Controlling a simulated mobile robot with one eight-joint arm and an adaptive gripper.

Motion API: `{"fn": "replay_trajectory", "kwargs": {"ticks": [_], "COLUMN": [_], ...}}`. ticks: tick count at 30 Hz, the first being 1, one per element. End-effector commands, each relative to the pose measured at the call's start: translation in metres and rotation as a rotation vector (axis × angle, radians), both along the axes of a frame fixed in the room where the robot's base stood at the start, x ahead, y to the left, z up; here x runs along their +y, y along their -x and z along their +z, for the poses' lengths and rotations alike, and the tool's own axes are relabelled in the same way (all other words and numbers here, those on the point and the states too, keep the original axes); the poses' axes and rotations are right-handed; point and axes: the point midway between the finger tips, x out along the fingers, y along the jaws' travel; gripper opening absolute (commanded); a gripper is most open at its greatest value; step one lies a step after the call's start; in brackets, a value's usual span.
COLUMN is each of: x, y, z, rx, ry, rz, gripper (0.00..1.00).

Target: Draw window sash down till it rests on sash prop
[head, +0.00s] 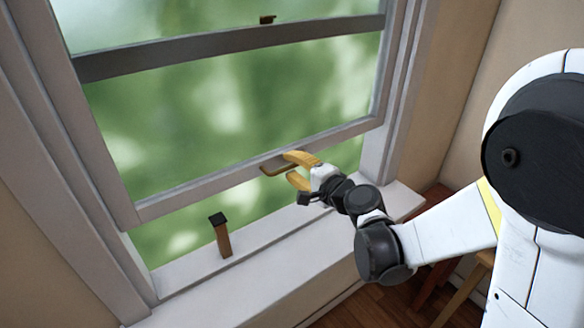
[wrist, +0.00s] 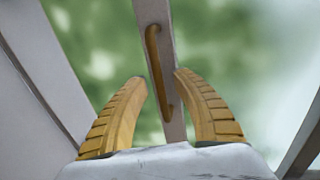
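The window sash is raised, and its grey bottom rail (head: 190,196) stands above the sill with a gap below. A brass bar handle (head: 268,171) is on the rail; it also shows in the wrist view (wrist: 155,65). The sash prop (head: 223,238), a brown post with a black top, stands on the sill left of the handle. Its top is clear of the rail. My gripper (head: 287,166) is open at the handle. In the wrist view its yellow fingers (wrist: 160,77) are on either side of the handle, with visible gaps. Contact cannot be told.
The white sill (head: 275,231) runs below the sash and is otherwise bare. Window frame sides (head: 389,100) bound the sash. A small dark catch (head: 267,19) sits on the upper rail (head: 200,48). Wooden furniture (head: 466,285) stands at lower right.

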Motion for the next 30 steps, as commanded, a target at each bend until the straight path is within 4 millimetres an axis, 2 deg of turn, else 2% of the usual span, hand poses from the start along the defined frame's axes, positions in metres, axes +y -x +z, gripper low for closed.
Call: {"fn": "replay_trajectory", "kwargs": {"ticks": [7,10,17,20,23,30], "x": [0.000,0.000,0.000,0.000,0.000,0.000], "y": [-0.001,0.000,0.000,0.000,0.000,0.000], "z": [0.000,0.000,-0.001,-0.007,-0.021,-0.072], "rx": [0.000,0.000,0.000,0.000,0.000,0.000], "ry": [0.000,0.000,0.000,0.001,0.001,0.002], "rz": [0.000,0.000,0.000,0.000,0.000,0.000], "gripper": [0.31,0.01,0.00,0.00,0.00,0.00]}}
